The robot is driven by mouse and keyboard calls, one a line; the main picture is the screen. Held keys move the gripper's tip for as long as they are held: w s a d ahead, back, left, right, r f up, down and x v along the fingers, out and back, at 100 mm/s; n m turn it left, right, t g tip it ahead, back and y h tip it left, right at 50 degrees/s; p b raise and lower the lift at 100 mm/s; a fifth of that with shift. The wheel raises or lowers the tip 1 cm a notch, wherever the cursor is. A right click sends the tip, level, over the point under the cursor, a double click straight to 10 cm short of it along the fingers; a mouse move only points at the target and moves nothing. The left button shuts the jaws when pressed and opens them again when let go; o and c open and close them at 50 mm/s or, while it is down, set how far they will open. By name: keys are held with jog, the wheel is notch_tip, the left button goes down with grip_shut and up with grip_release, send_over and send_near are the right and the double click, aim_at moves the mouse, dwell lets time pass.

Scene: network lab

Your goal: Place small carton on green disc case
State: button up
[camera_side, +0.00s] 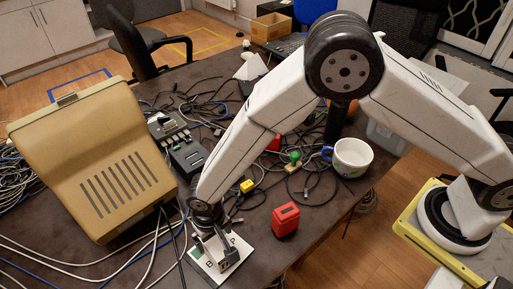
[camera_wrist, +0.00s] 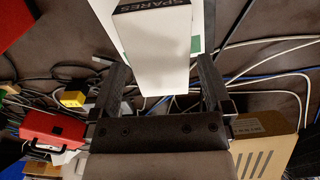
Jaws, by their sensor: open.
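A white small carton (camera_wrist: 155,48) with a dark end printed "SPARES" lies between the fingers of my gripper (camera_wrist: 162,68) in the wrist view. My gripper is open, with a visible gap between the carton and the right finger. A green patch of the disc case (camera_wrist: 196,44) with a white border shows behind the carton; the carton hides most of it. In the side view my gripper (camera_side: 214,243) is low over the white-edged case (camera_side: 206,268) near the table's front edge. The carton is hard to make out there, and I cannot tell whether it touches the case.
A red box (camera_side: 285,220) stands right of my gripper, and a yellow block (camera_side: 247,186) lies behind. A large beige housing (camera_side: 105,160) stands at left. Loose cables cross the table. A white-and-blue mug (camera_side: 350,157) stands at the right edge.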

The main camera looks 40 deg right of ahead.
aim_at(215, 240)
notch_tip(215, 240, up, 10)
jog(key=shift+f, duration=0.25)
dwell(0.3)
dwell(0.4)
jog(key=s+d+r+t, duration=0.1)
jog(key=d+r, duration=0.3)
jog(key=d, duration=0.8)
jog(key=d+r+t, duration=0.1)
jog(key=d+r, duration=0.3)
jog(key=d, duration=0.8)
jog(key=s+d, duration=0.6)
jog(key=d, duration=0.1)
jog(key=shift+r+t, duration=0.2)
jog(key=shift+t, duration=0.1)
